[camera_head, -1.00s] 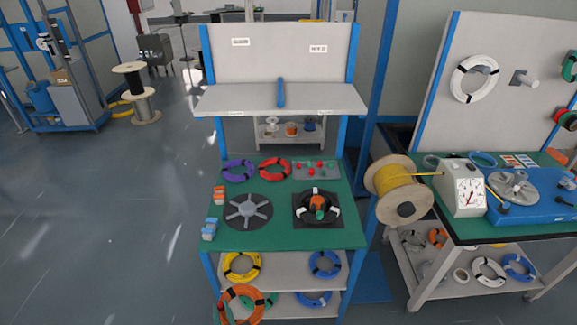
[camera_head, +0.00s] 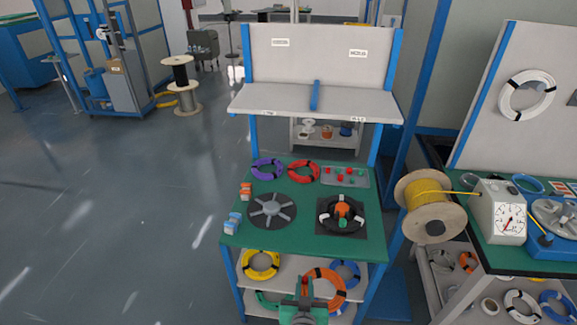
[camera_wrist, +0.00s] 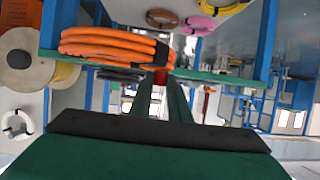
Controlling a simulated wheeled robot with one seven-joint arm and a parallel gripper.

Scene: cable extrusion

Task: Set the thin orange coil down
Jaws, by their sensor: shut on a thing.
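The thin orange coil (camera_head: 341,290) is upright, in front of the right part of the workbench's lower shelves. My green gripper (camera_head: 303,288) is at the bottom of the head view, at the coil's left side. In the wrist view the orange coil (camera_wrist: 115,45) shows edge-on, with a black band at its right end. My gripper's fingers (camera_wrist: 163,82) are shut on it near that end. The exact contact between fingers and coil is partly hidden.
The green workbench top (camera_head: 300,240) holds a purple coil (camera_head: 254,172), a red coil (camera_head: 291,172), a grey spoked disc (camera_head: 272,210) and a black winding fixture (camera_head: 341,215). Yellow (camera_head: 245,265) and blue (camera_head: 345,265) coils are on the shelf below. A yellow cable spool (camera_head: 427,205) stands right.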

